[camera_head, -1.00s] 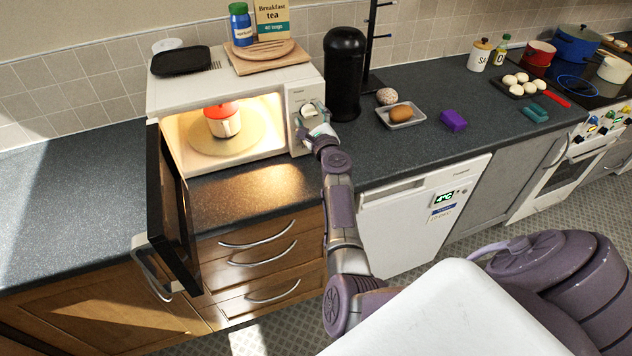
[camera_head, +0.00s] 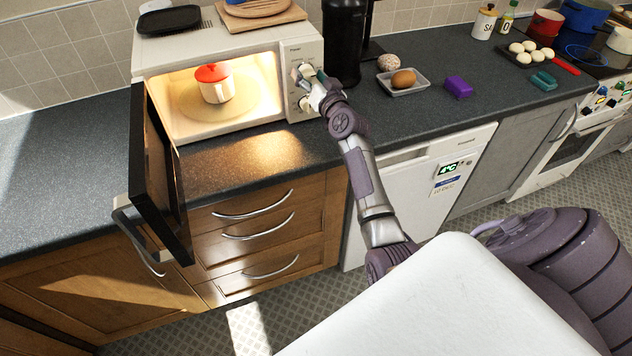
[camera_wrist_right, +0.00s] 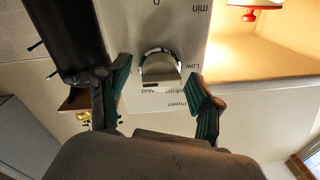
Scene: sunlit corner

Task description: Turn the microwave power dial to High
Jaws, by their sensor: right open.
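The white microwave (camera_head: 225,52) stands on the counter with its dark door (camera_head: 160,170) swung open and its inside lit. Its control panel is at the right. The power dial (camera_wrist_right: 160,72) shows in the wrist view, which is upside down, with "Power" and "Low" printed near it; its setting is not readable. My right gripper (camera_head: 309,80) is at the upper part of the panel. In the wrist view the right gripper (camera_wrist_right: 159,76) is open, its green-padded fingers apart on either side of the dial; contact cannot be told. My left gripper is not in view.
A red-lidded cup (camera_head: 214,85) sits inside the microwave. A black canister (camera_head: 343,45) stands close right of the panel. A tray with an egg (camera_head: 403,79) and a purple block (camera_head: 458,87) lie farther right. The counter left of the door is clear.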

